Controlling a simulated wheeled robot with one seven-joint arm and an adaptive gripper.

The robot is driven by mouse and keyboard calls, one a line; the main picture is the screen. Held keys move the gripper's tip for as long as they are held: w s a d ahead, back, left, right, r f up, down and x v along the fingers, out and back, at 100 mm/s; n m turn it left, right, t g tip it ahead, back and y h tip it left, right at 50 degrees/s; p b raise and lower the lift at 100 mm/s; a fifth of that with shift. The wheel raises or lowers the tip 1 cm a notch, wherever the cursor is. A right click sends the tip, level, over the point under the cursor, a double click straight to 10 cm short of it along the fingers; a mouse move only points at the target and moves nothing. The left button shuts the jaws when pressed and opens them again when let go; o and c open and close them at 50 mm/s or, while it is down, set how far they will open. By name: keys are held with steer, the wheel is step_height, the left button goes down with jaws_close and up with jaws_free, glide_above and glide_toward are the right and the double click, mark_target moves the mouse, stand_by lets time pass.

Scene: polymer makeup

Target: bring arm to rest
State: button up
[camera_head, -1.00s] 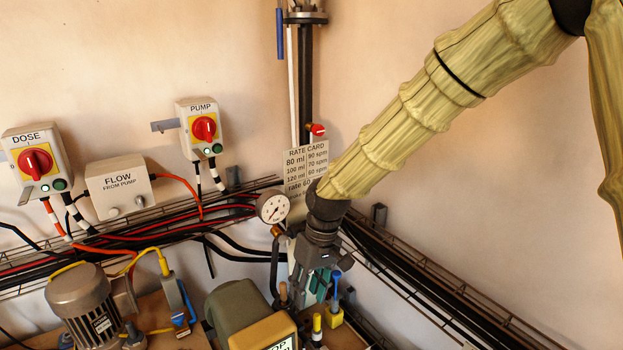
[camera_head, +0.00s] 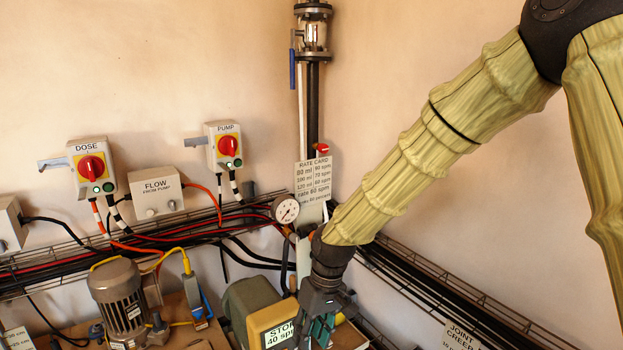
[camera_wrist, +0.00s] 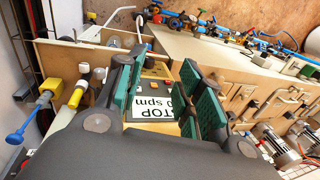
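My gripper (camera_head: 318,318) hangs low at the end of my sleeved arm, in front of the corner of the room in the head view. In the wrist view its two green-padded fingers (camera_wrist: 158,98) stand apart with nothing held between them. Behind the gap between them is the yellow pump unit with a white label (camera_wrist: 155,107) ending in "spm". The same unit, labelled "STOP 40 spm" (camera_head: 279,336), stands just left of my gripper in the head view. The fingertips are partly cut off there.
A pressure gauge (camera_head: 286,209) and a rate card (camera_head: 313,186) are close behind my wrist. Cable trays (camera_head: 440,290) run along both walls. A motor (camera_head: 120,300) stands at lower left. DOSE (camera_head: 91,166) and PUMP (camera_head: 226,146) switch boxes hang on the wall.

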steer(key=s+d+f+m+b, duration=0.1)
steer(key=s+d+f, duration=0.2)
steer(key=f, duration=0.5)
steer(key=s+d+f+m, duration=0.1)
steer(key=s+d+f, duration=0.25)
steer(key=f, duration=0.55)
steer(key=s+d+f+m+b, duration=0.15)
steer(key=s+f, duration=0.25)
steer(key=f, duration=0.4)
steer(key=s+d+f+m+h+b, duration=0.1)
steer(key=s+d+f, duration=0.6)
steer(key=s, duration=0.3)
steer(key=s+d+f+m+t+h, duration=0.1)
steer(key=s+d+f+m, duration=0.1)
steer(key=s+d+f, duration=0.5)
steer(key=s+d, duration=0.1)
steer(key=s, duration=0.2)
steer(key=shift+s+f+b, duration=0.2)
steer(key=shift+f+b, duration=0.1)
steer(key=shift+b, duration=0.05)
steer(key=shift+a, duration=0.15)
